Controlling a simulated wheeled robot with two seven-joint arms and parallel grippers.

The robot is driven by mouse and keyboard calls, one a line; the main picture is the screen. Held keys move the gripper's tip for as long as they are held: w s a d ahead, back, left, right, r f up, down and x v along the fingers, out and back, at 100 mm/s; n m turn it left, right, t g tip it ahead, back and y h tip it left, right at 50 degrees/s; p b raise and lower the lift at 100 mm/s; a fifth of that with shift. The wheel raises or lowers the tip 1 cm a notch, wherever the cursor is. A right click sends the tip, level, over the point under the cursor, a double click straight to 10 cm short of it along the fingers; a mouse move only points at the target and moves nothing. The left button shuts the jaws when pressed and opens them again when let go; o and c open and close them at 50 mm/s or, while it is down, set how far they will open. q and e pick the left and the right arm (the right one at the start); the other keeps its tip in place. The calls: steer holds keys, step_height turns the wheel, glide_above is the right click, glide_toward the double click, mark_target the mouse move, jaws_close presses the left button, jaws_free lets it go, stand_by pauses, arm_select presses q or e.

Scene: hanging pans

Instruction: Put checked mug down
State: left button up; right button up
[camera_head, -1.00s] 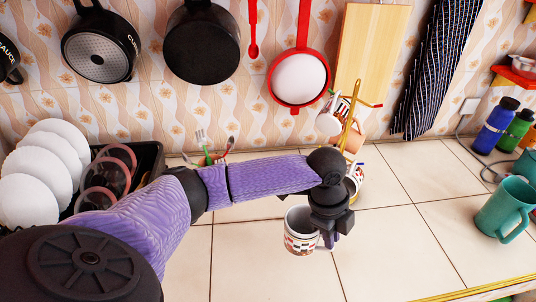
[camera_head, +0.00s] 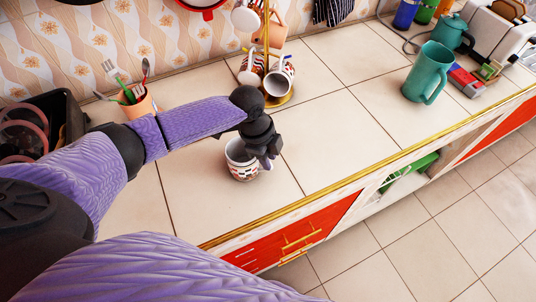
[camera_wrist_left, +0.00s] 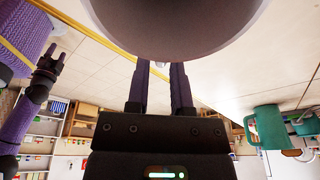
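The checked mug (camera_head: 242,160) is white with a dark and red checked band, upright over the bare tiled counter (camera_head: 330,140). Whether its base touches the tiles is hard to tell. My left gripper (camera_head: 268,161) is at the handle side, with its fingers around the handle. In the left wrist view the mug's grey-white body (camera_wrist_left: 185,25) fills the top, and the fingers (camera_wrist_left: 163,80) reach up to it with a narrow gap between them. The fingertips are hidden. My right gripper (camera_wrist_left: 50,62) shows at the left of the wrist view, empty, its fingers apart.
A mug tree (camera_head: 268,50) with several mugs stands behind. A utensil pot (camera_head: 140,104) and black dish rack (camera_head: 65,120) are at left. A teal pitcher (camera_head: 428,72) and toaster (camera_head: 500,40) are at right. Counter right of the mug is clear; its gold front edge (camera_head: 330,185) is close.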

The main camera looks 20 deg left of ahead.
arm_select(q)
steer(key=shift+o, duration=1.1)
steer(key=shift+r, duration=0.35)
steer(key=p+v, duration=0.2)
steer(key=v, duration=0.9)
steer(key=shift+r+p, duration=0.3)
steer(key=shift+p, duration=0.05)
steer(key=shift+a, duration=0.1)
